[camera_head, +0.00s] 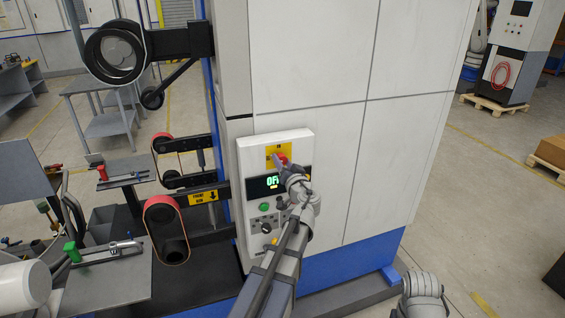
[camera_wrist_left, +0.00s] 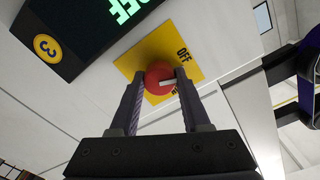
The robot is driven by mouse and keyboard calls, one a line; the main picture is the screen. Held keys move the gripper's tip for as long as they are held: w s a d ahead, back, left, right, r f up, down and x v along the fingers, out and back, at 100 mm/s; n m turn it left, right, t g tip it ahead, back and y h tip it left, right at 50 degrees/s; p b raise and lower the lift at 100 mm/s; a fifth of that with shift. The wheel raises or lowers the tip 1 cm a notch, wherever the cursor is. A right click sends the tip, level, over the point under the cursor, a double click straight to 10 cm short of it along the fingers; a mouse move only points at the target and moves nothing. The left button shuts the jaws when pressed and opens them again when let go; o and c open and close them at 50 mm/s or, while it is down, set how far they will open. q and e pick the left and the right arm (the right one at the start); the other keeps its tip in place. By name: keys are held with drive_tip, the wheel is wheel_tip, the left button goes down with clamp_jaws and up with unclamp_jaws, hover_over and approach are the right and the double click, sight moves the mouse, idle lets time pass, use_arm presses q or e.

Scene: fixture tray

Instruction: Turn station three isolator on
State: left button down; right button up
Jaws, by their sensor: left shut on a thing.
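The station three isolator is a red round knob (camera_wrist_left: 157,72) with a white pointer mark, on a yellow plate (camera_wrist_left: 187,67) lettered OFF; a second label is mostly hidden by a finger. In the head view the knob (camera_head: 281,158) sits high on the pale control panel (camera_head: 290,139). My left gripper (camera_wrist_left: 158,80) has its two fingers on either side of the knob and is shut on it. In the head view the left gripper (camera_head: 284,164) reaches the knob from below. A display (camera_head: 262,185) under it reads OFF in green, partly hidden by my wrist.
A yellow circle with a 3 (camera_wrist_left: 47,47) marks the display. A green button (camera_head: 264,207) and a black dial (camera_head: 265,227) lie lower on the panel. Belt rollers (camera_head: 163,215) stick out at the left.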

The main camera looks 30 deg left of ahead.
use_arm(q)
drive_tip(key=m, duration=1.3)
drive_tip(key=shift+g, duration=0.3)
drive_tip(key=shift+m, duration=0.3)
drive_tip(key=shift+c, duration=1.8)
unclamp_jaws()
drive_tip(key=v, duration=0.8)
drive_tip(key=shift+f, duration=0.1)
